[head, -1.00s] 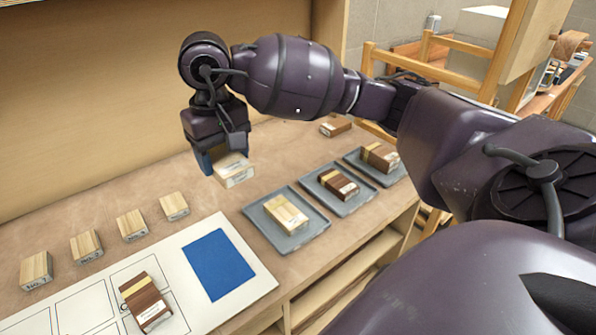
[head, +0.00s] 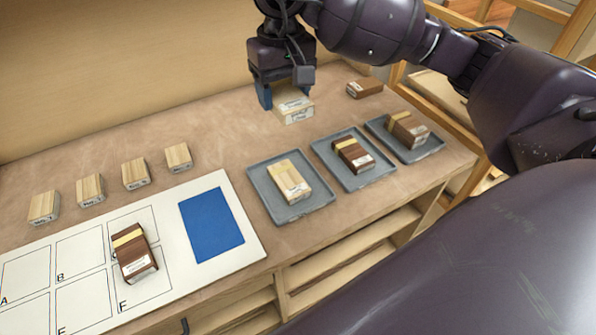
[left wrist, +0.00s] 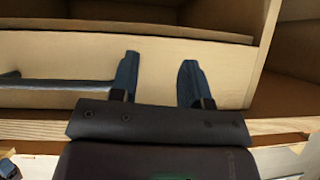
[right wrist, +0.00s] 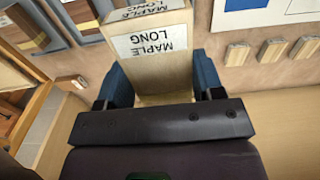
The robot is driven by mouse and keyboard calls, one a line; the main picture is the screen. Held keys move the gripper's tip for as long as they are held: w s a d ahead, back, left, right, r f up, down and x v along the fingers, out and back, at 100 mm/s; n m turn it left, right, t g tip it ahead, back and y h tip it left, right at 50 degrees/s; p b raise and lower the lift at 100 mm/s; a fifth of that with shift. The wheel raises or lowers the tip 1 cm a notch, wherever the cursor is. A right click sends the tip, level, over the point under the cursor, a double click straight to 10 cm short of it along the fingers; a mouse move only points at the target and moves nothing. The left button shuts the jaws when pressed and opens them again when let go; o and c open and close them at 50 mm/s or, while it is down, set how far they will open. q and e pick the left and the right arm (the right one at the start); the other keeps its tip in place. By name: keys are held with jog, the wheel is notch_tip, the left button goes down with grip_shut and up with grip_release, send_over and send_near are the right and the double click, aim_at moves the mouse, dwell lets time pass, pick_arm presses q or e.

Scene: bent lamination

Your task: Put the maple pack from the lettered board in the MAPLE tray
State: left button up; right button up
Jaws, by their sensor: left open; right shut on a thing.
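My right gripper (head: 287,92) is shut on a pale wooden maple pack (head: 294,110). In the right wrist view the pack (right wrist: 160,75) sits between the blue fingers and its labels read MAPLE LONG. In the head view it is held behind the left grey tray (head: 262,191), apart from it. That tray holds another pale pack (head: 290,180). The tray names cannot be read. The lettered board (head: 180,262) bears a dark brown pack (head: 133,255) with a yellow band. My left gripper (left wrist: 157,80) is open and empty before pale shelving, outside the head view.
The middle tray (head: 330,167) holds a dark banded pack (head: 353,155); the right tray (head: 431,152) holds a brown pack (head: 406,130) with a light band. A brown block (head: 364,88) lies behind. Several pale blocks (head: 86,190) line up behind the board, which has a blue patch (head: 211,224).

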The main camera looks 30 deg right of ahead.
jog(key=shift+d+f, duration=0.15)
jog(key=shift+f, duration=0.05)
send_over(288, 178)
notch_tip(288, 178, down, 14)
jog(key=shift+f, duration=2.85)
jog(key=shift+f, duration=0.15)
jog(key=o, duration=1)
jog(key=shift+c, duration=0.2)
